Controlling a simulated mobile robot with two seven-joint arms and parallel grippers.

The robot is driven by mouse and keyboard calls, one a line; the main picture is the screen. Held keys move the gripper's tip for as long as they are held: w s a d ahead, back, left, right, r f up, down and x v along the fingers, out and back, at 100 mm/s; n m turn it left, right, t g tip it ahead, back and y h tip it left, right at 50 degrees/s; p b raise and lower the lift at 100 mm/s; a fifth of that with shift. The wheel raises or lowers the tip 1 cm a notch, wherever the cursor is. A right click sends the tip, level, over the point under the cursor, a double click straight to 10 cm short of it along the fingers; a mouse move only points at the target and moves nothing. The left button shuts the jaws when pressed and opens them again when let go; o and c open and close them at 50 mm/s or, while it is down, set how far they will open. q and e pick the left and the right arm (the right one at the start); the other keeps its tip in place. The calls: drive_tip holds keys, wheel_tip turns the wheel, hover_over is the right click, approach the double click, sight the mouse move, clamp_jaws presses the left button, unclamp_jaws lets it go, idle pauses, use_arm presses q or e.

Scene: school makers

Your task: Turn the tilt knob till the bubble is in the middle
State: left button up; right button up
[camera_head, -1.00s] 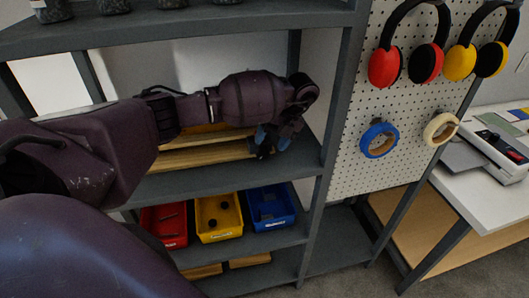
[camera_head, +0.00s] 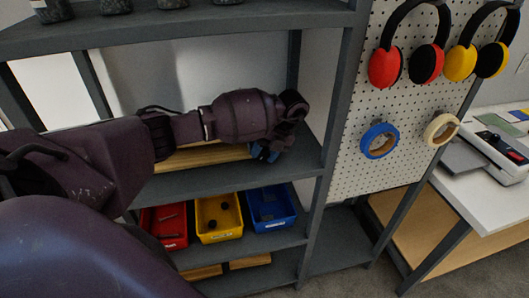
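No tilt knob or bubble can be made out in the head view; my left arm hides part of the middle shelf. My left gripper (camera_head: 264,153) is at the right end of that shelf (camera_head: 300,160), bent down below the wrist, beside the end of the wooden boards (camera_head: 205,157). Its fingers are small, dark and partly covered by the wrist, so I cannot tell whether they are open or shut, or touching anything. My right gripper is out of view.
Red (camera_head: 165,241), yellow (camera_head: 219,236) and blue (camera_head: 272,225) bins sit on the shelf below. A shelf post (camera_head: 335,120) and a pegboard (camera_head: 372,182) with headphones and tape rolls stand to the right. A white table (camera_head: 470,190) holds a machine at far right.

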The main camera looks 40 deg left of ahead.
use_arm(q)
drive_tip(key=shift+c, duration=0.5)
drive_tip(key=shift+d+r+p, duration=0.1)
drive_tip(key=shift+p, duration=0.2)
drive_tip(key=shift+g+y+p, duration=0.45)
drive_tip(key=shift+g+y, duration=0.05)
drive_tip(key=shift+g, duration=0.1)
drive_tip(key=o, duration=0.9)
drive_tip(key=shift+w, duration=0.1)
drive_tip(key=shift+f, duration=0.25)
